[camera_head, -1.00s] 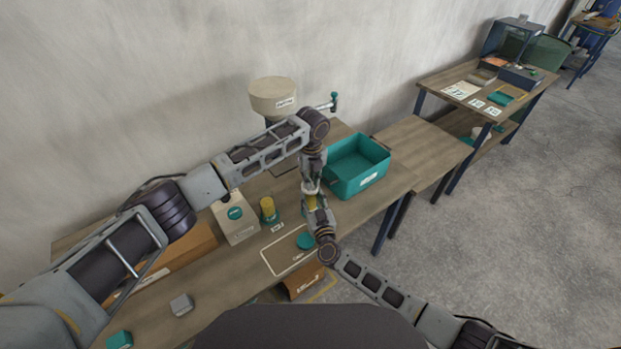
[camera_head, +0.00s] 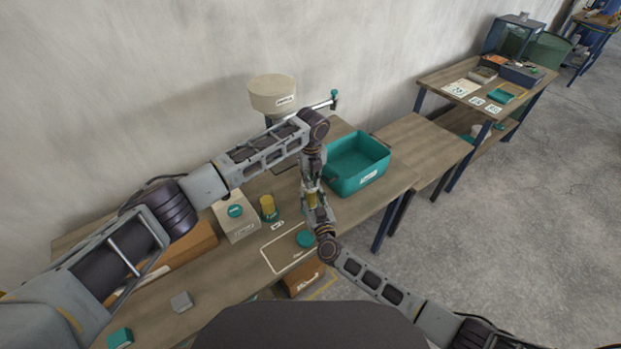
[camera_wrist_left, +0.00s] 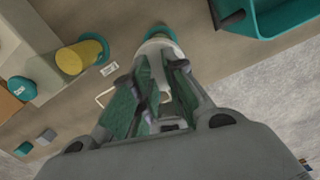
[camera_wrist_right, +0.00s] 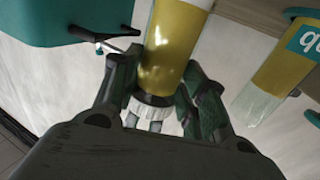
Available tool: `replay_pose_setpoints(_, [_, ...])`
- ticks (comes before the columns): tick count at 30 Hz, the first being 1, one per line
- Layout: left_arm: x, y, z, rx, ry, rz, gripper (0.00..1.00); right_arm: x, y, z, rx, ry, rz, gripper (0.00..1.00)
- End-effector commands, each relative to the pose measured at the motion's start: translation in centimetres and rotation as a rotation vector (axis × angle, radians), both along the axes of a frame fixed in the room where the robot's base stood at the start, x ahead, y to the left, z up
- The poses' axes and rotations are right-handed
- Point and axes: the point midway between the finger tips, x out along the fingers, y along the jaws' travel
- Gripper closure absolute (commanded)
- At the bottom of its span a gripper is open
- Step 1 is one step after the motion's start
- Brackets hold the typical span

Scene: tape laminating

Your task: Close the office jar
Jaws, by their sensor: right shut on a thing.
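The jar, a cylinder with yellow contents (camera_wrist_right: 172,45), is held by my right gripper (camera_wrist_right: 160,95); in the head view it shows as a small yellow patch (camera_head: 312,200). A pale ridged piece (camera_wrist_right: 130,115), apparently its cap, is at the jar's dark-ringed mouth; I cannot tell whether it is seated. My left gripper (camera_wrist_left: 152,75) is right above the jar, its green-padded fingers apart. A pale round piece (camera_wrist_left: 158,46) with a teal edge shows beyond its fingertips. Much of the contact is hidden by the fingers.
A second yellow jar (camera_head: 267,204) stands by a beige box (camera_head: 237,220). A teal bin (camera_head: 357,165) stands close on the right. A beige round container (camera_head: 272,94) stands behind.

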Motion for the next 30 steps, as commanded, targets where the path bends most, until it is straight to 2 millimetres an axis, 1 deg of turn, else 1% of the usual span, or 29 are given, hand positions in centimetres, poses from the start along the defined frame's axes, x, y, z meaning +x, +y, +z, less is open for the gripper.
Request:
replay_pose_setpoints(12, [-0.1, 0.0, 3.4, -0.001, -0.001, 0.001, 0.86, 0.0, 0.0, 0.1, 0.001, -0.001, 0.0, 1.0])
replay_pose_setpoints(16, [-0.1, 0.0, 3.8, 0.0, -0.001, 0.001, 0.86, 0.0, 0.0, 0.1, 0.001, -0.001, -0.001, 1.0])
replay_pose_setpoints(22, [-0.2, 0.0, 3.9, 0.0, 0.0, 0.001, 0.86, 0.1, 0.0, 0.1, 0.001, -0.002, -0.001, 1.0])
replay_pose_setpoints(23, [-0.2, 0.0, 3.8, 0.0, 0.0, 0.001, 0.86, 0.1, 0.0, 0.1, 0.001, -0.001, -0.001, 0.57])
replay_pose_setpoints(28, [-0.2, 0.0, 3.8, 0.0, 0.0, 0.0, 0.86, 0.0, 0.0, 0.1, 0.001, -0.001, -0.001, 0.35])
replay_pose_setpoints(29, [-0.2, 0.0, 3.8, 0.0, 0.0, 0.0, 0.86, 0.0, 0.0, 0.1, 0.001, -0.001, -0.001, 0.33])
replay_pose_setpoints(30, [-0.2, 0.0, 3.8, 0.0, 0.0, 0.0, 0.86, 0.0, 0.0, 0.1, 0.001, -0.001, 0.0, 0.33])
